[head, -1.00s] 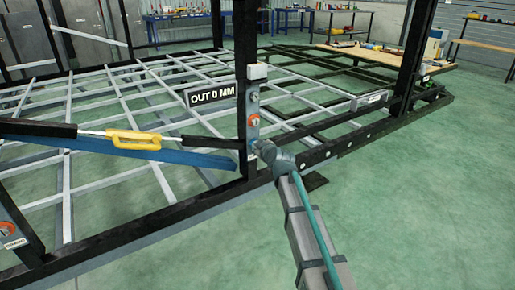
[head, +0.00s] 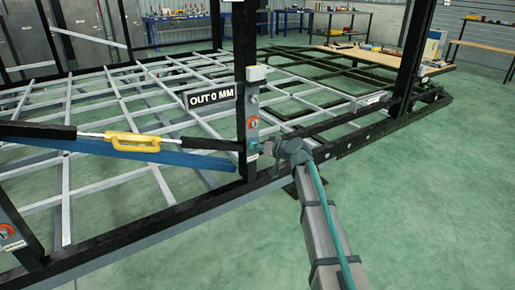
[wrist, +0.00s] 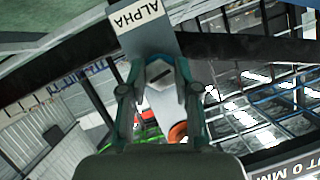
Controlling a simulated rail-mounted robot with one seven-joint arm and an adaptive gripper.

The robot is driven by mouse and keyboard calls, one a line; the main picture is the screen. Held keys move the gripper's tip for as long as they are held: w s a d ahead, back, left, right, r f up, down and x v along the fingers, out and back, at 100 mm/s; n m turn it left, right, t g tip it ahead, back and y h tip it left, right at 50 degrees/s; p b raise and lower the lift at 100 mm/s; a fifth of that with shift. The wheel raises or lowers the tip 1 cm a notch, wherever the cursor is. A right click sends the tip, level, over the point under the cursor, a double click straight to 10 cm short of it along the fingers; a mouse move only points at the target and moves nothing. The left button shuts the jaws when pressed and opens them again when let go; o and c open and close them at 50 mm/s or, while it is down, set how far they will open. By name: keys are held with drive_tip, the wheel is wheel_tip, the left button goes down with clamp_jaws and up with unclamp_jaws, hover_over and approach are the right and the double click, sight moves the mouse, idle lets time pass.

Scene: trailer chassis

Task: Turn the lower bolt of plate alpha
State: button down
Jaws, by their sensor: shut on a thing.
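Plate alpha (head: 252,123) is a narrow grey upright plate on the black post, with an orange ring around its middle. In the wrist view the plate (wrist: 140,42) carries an upside-down ALPHA label (wrist: 137,17). The lower bolt (wrist: 160,80) shows there as a pale head with a dark slot, between my two fingers. My gripper (wrist: 158,88) is shut on this bolt, with one teal finger on either side. In the head view my gripper (head: 266,148) reaches the plate's lower part from the right and hides the bolt.
A sign reading OUT 0 MM (head: 211,96) is beside the post. A yellow turnbuckle (head: 135,142) spans to its left. The black chassis rail (head: 150,226) runs below, with the grey lattice frame behind. Green floor (head: 440,190) is clear at right.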

drive_tip(key=m+y, duration=0.2)
drive_tip(key=m, duration=0.1)
drive_tip(key=m+y, duration=0.2)
drive_tip(key=m, duration=0.2)
drive_tip(key=m+g+y+p, duration=0.1)
drive_tip(key=m, duration=0.2)
drive_tip(key=shift+d+f+m+y, duration=0.15)
drive_tip(key=shift+f+m+y, duration=0.15)
drive_tip(key=shift+y, duration=0.1)
idle(0.4)
drive_tip(key=c, duration=0.8)
unclamp_jaws()
drive_tip(key=shift+r, duration=0.1)
drive_tip(key=shift+c, duration=0.2)
drive_tip(key=v, duration=1.2)
